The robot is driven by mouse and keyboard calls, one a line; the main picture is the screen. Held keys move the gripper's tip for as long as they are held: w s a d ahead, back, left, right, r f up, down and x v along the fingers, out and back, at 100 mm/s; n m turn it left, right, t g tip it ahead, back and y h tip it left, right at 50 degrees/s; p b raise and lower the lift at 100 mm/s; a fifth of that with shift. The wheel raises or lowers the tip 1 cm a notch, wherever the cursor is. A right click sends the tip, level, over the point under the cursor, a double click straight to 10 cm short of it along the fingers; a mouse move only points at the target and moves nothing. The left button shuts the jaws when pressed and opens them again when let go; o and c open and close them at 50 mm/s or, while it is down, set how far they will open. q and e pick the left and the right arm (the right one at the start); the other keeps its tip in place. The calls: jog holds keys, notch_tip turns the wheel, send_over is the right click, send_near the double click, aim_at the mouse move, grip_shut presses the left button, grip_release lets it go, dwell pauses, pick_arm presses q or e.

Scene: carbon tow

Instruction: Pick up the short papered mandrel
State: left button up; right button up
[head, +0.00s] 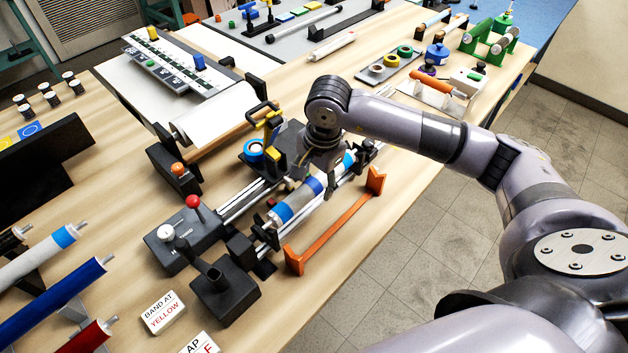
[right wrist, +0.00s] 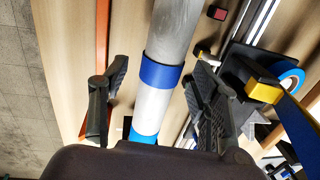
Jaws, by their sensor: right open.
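A mandrel (head: 297,200) lies in the winding machine in the head view, grey with a blue band and a white stretch. In the right wrist view the mandrel (right wrist: 172,35) runs down between my fingers, with a blue band (right wrist: 161,73), a white stretch and a light blue end. My right gripper (right wrist: 157,88) is open, one finger on each side of the mandrel, with gaps visible. In the head view my right gripper (head: 320,165) is over the mandrel's far part and hides some of it. I cannot tell how close the palm is. My left gripper is out of view.
An orange bracket (head: 335,222) stands along the machine's near side. A tape carriage with a blue-and-white roll (head: 254,148) stands beside the mandrel. Other mandrels, including a blue one (head: 55,298), lie at lower left. A white paper roll (head: 215,113) lies behind the machine.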

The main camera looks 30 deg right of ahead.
jog(key=shift+f, duration=0.2)
jog(key=shift+c, duration=0.6)
grip_shut()
